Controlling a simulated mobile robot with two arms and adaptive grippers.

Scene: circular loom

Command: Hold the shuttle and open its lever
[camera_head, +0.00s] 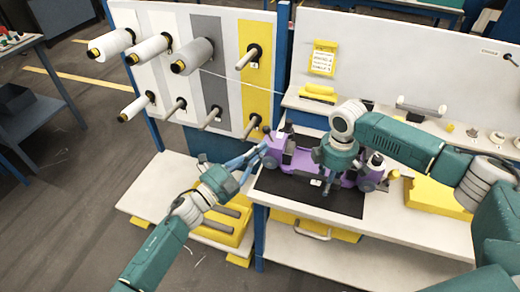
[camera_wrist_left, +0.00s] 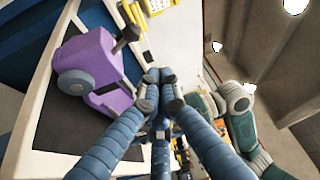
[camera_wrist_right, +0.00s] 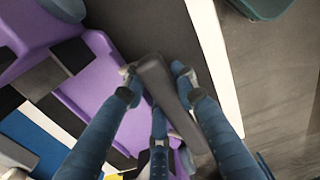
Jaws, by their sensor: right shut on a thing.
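The purple shuttle (camera_head: 290,158) lies on a black mat (camera_head: 336,199) on the workbench. One end of it also shows in the left wrist view (camera_wrist_left: 104,65). My right gripper (camera_head: 328,184) is over the middle of the shuttle. In the right wrist view, its fingertips close on both sides of a dark bar, the lever (camera_wrist_right: 165,92), which stands out over the purple body. My left gripper (camera_head: 262,149) is beside the shuttle's left end. In the left wrist view its fingertips (camera_wrist_left: 160,77) are together with nothing seen between them. The head view hides part of the shuttle behind my right arm.
A rack panel (camera_head: 222,62) with white spools (camera_head: 110,44) stands behind on the left. Yellow parts (camera_head: 318,93) lie on the back shelf. A yellow box (camera_head: 432,192) is on the bench at the right. A lower shelf (camera_head: 165,190) is at the left.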

